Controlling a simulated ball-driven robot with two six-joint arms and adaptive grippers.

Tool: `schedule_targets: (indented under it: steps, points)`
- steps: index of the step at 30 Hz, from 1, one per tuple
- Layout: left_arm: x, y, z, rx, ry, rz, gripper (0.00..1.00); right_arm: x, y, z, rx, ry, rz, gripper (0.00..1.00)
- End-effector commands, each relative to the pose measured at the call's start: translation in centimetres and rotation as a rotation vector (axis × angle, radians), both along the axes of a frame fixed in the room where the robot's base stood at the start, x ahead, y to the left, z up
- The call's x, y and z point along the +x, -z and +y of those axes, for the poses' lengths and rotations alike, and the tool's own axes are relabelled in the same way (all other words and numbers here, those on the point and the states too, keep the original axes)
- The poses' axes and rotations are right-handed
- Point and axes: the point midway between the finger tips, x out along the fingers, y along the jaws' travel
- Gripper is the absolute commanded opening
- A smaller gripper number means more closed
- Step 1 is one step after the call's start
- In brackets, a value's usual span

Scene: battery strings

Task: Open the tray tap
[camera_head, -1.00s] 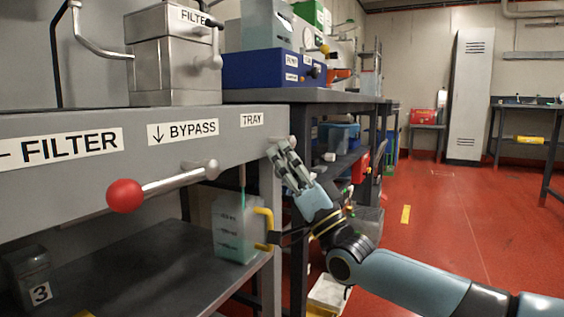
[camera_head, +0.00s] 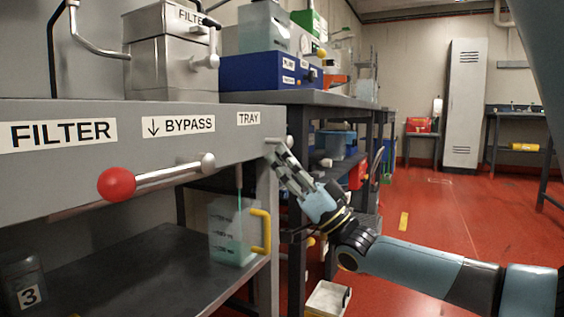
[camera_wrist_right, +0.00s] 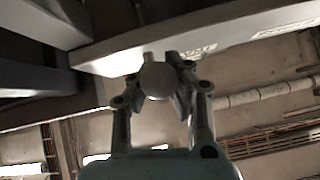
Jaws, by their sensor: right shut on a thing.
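The tray tap (camera_head: 281,141) sits at the right end of the grey beam, by the TRAY label (camera_head: 249,118); only a small pale part shows past my fingers. My right gripper (camera_head: 279,156) is at it, with its fingers shut on it. In the right wrist view, the tap's round grey end (camera_wrist_right: 158,80) sits between the two fingertips, and the rest of the tap is hidden behind it. A thin green line (camera_head: 240,180) runs down from under the beam to a translucent container (camera_head: 228,236) with a yellow handle. My left gripper is not in view.
A lever with a red ball (camera_head: 117,184) sticks out below the BYPASS label (camera_head: 178,125). A dark shelf (camera_head: 130,270) lies under the beam. A white bin (camera_head: 328,299) stands on the floor below my right arm. The red floor (camera_head: 440,225) is open to the right.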

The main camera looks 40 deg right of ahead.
Motion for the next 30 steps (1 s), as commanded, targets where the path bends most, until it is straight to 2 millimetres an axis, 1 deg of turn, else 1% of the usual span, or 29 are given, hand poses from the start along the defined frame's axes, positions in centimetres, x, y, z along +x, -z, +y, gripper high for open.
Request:
schedule_targets:
  steps: [1,12,30]
  points:
    - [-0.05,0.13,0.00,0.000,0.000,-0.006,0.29,0.40,-0.02,-0.62,0.003,0.005,0.006,0.00]
    - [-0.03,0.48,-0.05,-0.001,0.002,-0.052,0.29,0.51,-0.16,-0.86,-0.068,0.005,-0.025,0.00]
    - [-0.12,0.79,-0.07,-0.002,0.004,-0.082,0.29,0.57,-0.29,-1.03,-0.118,0.006,-0.048,0.00]
